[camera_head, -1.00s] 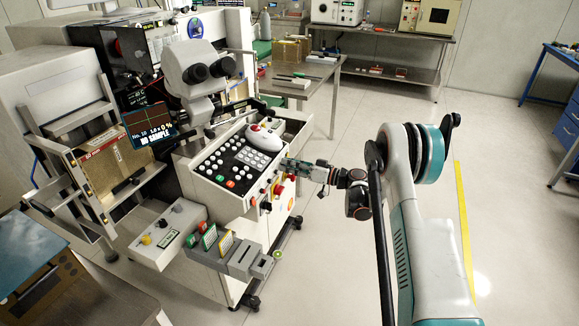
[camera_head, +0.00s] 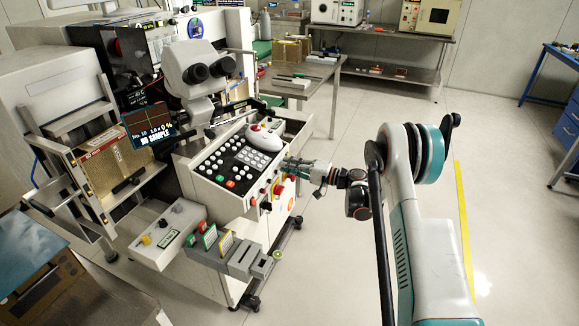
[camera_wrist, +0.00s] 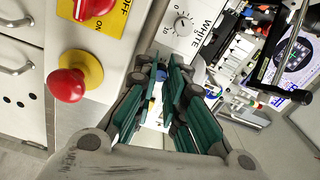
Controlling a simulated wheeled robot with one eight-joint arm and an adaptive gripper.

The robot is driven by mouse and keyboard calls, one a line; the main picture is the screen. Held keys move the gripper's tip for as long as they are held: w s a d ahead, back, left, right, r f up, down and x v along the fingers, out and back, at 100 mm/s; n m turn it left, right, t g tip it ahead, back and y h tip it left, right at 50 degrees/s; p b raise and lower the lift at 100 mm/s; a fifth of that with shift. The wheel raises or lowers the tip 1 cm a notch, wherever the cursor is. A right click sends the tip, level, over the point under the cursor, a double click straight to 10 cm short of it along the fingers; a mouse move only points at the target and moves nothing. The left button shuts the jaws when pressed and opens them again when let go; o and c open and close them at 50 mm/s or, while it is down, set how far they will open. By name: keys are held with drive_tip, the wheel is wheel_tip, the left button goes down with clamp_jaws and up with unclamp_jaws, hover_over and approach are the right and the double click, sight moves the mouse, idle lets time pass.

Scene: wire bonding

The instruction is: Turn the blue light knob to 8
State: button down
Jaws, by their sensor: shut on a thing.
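My gripper (camera_head: 292,164) is at the right end of the machine's sloped front panel, with its fingers pointing at the panel. In the wrist view, its two green-padded fingers (camera_wrist: 165,68) are close together at the panel face. A little blue shows between the fingers, which fits the blue light knob, but the fingers hide most of it and its scale. The gripper is shut on it. Where the blue knob points cannot be read. Beside the fingertips is a white dial (camera_wrist: 182,27) labelled WHITE, with a scale from 0 to 10.
A red emergency button (camera_wrist: 66,84) on a yellow plate and a red rotary switch (camera_wrist: 95,8) marked OFF are left of the fingers in the wrist view. The black keypad (camera_head: 238,160) and white mouse-like controller (camera_head: 264,137) are left of the gripper. Floor right is clear.

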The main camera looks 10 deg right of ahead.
drive_tip(key=m, duration=1.4)
drive_tip(key=shift+f+m, duration=0.1)
drive_tip(key=shift+m, duration=0.2)
idle(0.4)
drive_tip(key=c, duration=1.6)
unclamp_jaws()
drive_tip(key=shift+s+d, duration=0.1)
drive_tip(key=shift+d, duration=0.05)
drive_tip(key=v, duration=1.1)
drive_tip(key=shift+s+d, duration=0.2)
drive_tip(key=shift+d, duration=0.1)
